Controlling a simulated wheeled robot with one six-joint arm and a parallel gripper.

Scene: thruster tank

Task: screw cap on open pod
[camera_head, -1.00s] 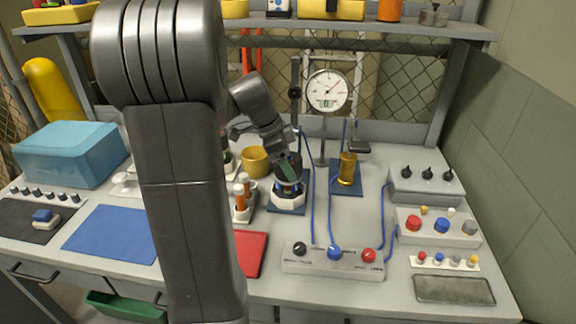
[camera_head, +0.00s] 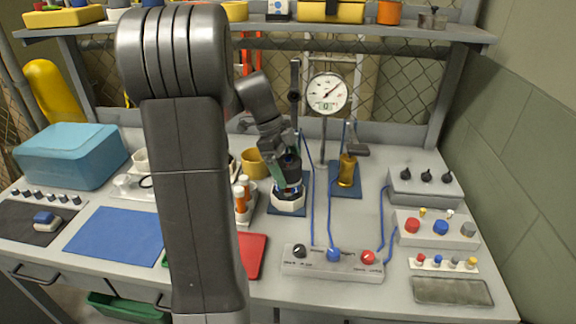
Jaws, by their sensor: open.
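My gripper (camera_head: 289,175) is at the middle of the bench, pointing down with its green-padded fingers over a white faceted holder (camera_head: 288,203). Its fingers are open and stand around or just above a dark round piece (camera_head: 290,163) at the top of the holder. I cannot tell whether this piece is the cap or part of the pod, or whether the fingers touch it. A thin blue ring shows below the fingers. The pod's mouth is hidden by my gripper.
A blue mat (camera_head: 272,210) lies under the holder. A gauge stand (camera_head: 327,93) and brass cylinder (camera_head: 347,171) stand right, with blue cables nearby. A control box (camera_head: 333,262) lies in front.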

